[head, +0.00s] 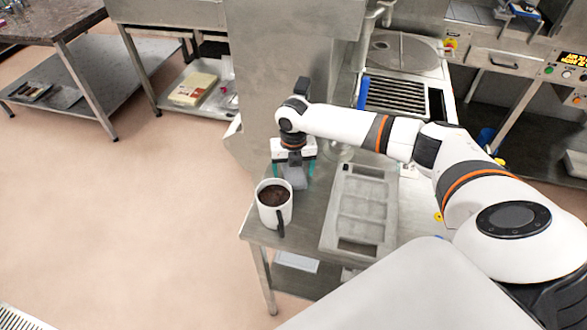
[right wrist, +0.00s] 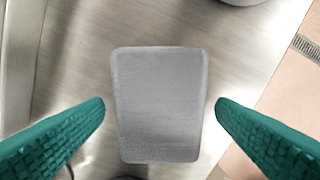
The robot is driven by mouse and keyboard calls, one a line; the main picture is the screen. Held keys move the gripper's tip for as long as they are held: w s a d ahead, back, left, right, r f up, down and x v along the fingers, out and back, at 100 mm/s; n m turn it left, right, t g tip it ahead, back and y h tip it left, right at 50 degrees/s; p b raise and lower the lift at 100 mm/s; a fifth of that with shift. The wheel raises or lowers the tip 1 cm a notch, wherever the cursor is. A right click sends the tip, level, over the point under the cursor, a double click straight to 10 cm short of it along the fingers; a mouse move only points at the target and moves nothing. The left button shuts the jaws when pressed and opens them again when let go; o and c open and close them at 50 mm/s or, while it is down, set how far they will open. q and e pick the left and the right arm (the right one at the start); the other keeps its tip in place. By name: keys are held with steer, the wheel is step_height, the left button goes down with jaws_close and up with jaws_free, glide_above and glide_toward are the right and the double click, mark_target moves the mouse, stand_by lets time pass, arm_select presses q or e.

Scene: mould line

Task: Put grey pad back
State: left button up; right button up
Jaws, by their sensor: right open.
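The grey pad (right wrist: 160,105) lies on the steel table and fills the middle of the right wrist view. It also shows in the head view (head: 294,177), partly hidden under my right gripper. My right gripper (head: 293,172) points down over the pad. Its green fingers (right wrist: 160,103) are open, one on each side of the pad, with a gap showing between each finger and the pad. I cannot tell the fingers' exact height over the table. My left gripper is not in view.
A white mug (head: 274,216) with dark contents stands in front of the pad near the table's left edge. A grey mould tray (head: 327,236) with rectangular compartments lies to the right. A grey steel housing (head: 268,80) rises behind. The floor at left is clear.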

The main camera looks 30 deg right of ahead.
mark_target(293, 172)
steer(key=shift+r, duration=0.45)
step_height(293, 172, up, 11)
steer(key=b, duration=0.2)
steer(key=shift+b, duration=0.4)
steer(key=shift+r, duration=0.15)
